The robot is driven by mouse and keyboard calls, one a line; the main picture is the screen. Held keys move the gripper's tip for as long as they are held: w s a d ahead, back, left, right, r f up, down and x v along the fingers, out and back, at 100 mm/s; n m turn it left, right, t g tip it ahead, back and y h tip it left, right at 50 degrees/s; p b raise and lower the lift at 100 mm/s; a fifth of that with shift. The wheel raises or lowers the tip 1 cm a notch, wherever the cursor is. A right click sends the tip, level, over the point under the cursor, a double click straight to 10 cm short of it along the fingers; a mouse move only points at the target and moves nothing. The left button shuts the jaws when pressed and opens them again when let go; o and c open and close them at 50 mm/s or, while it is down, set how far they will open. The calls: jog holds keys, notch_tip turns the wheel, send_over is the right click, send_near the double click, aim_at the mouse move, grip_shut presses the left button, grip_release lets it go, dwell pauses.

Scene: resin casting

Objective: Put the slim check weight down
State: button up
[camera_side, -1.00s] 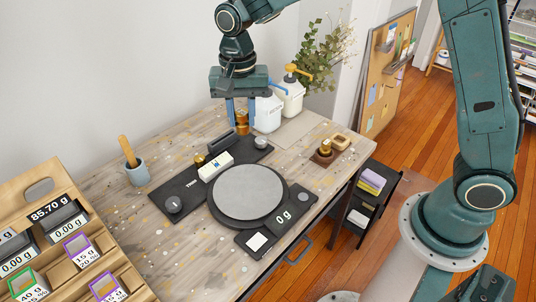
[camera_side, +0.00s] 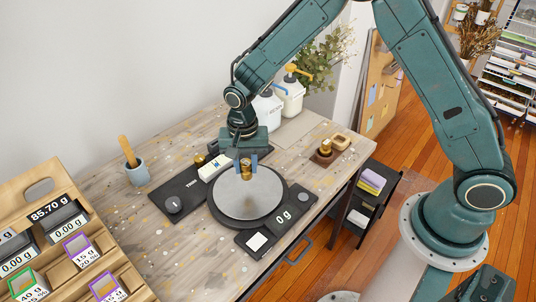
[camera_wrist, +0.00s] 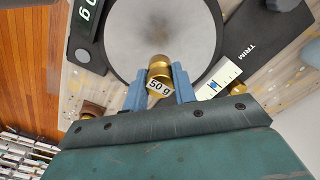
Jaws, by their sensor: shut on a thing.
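The slim check weight (camera_side: 246,172) is a small brass cylinder. In the wrist view the weight (camera_wrist: 159,72) carries a "50 g" label. My gripper (camera_side: 247,163) points down with its two blue fingers shut on the weight, one on each side; the fingers (camera_wrist: 160,92) also show in the wrist view. The weight is over the back part of the round grey scale pan (camera_side: 255,198). The scale display (camera_side: 283,217) reads 0 g. Any gap between the weight's base and the pan is hard to judge.
A dark TRIM plate (camera_side: 188,190) with a knob lies behind and left of the pan. A white labelled block (camera_side: 213,167) and another brass piece (camera_side: 198,160) are close to my gripper. A brown block (camera_side: 322,158) with a brass weight sits right. White pump bottles (camera_side: 289,95) stand behind.

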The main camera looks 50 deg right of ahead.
aim_at(247, 177)
jog(key=shift+f, duration=2.45)
jog(key=shift+f, duration=0.1)
jog(key=o, duration=1)
jog(key=shift+c, duration=0.2)
notch_tip(247, 177, up, 12)
jog(key=shift+f, duration=0.25)
jog(key=shift+r, duration=0.4)
